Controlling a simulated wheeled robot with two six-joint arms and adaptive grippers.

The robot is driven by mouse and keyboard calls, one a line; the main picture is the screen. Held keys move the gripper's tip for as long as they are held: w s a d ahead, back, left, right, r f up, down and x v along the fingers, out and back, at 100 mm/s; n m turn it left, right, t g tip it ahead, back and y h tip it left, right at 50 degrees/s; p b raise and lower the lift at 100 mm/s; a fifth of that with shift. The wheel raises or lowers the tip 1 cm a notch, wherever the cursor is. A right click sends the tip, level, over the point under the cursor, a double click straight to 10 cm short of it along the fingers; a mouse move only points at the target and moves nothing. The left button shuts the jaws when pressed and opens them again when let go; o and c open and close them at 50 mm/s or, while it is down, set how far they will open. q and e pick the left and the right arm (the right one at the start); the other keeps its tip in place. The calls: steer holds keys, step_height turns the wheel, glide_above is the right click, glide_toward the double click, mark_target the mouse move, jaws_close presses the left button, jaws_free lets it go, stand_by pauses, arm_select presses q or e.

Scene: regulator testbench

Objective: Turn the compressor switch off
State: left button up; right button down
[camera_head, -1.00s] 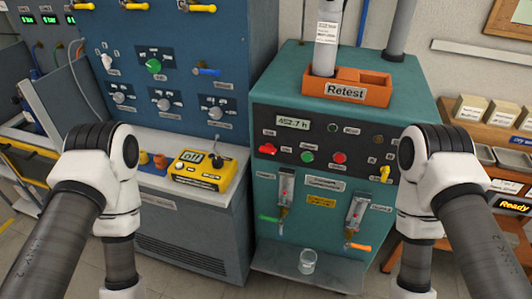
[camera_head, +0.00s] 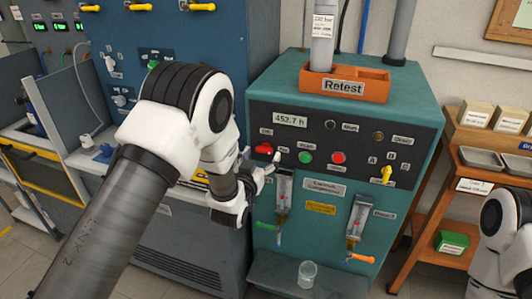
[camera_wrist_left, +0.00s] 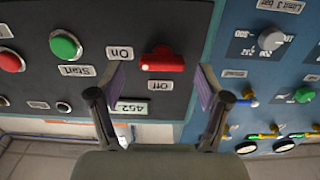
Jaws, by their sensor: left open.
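The red compressor switch (camera_head: 263,149) is a rotary handle on the dark panel of the teal compressor (camera_head: 330,190). In the left wrist view the red handle (camera_wrist_left: 165,62) lies horizontal, its white-marked end towards the "On" label (camera_wrist_left: 120,53); the "Off" label (camera_wrist_left: 161,86) is beside its long side. My left gripper (camera_head: 262,163) is open close to the panel at the switch. In the left wrist view its fingertips (camera_wrist_left: 160,85) are spread on either side of the switch; I cannot tell whether they touch it. My right gripper is out of view.
A green start button (camera_head: 306,158) and a red button (camera_head: 338,158) sit right of the switch. A yellow selector (camera_head: 386,175) is farther right. Flow tubes hang below the panel, and a glass (camera_head: 307,272) stands on the lower shelf. An orange "Retest" rack (camera_head: 345,86) is on top.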

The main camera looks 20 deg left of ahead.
arm_select(q)
steer(key=shift+w, duration=0.7)
steer(key=shift+w+a+f, duration=0.1)
steer(key=shift+w, duration=0.25)
steer(key=c, duration=1.2)
steer(key=shift+o, duration=0.2)
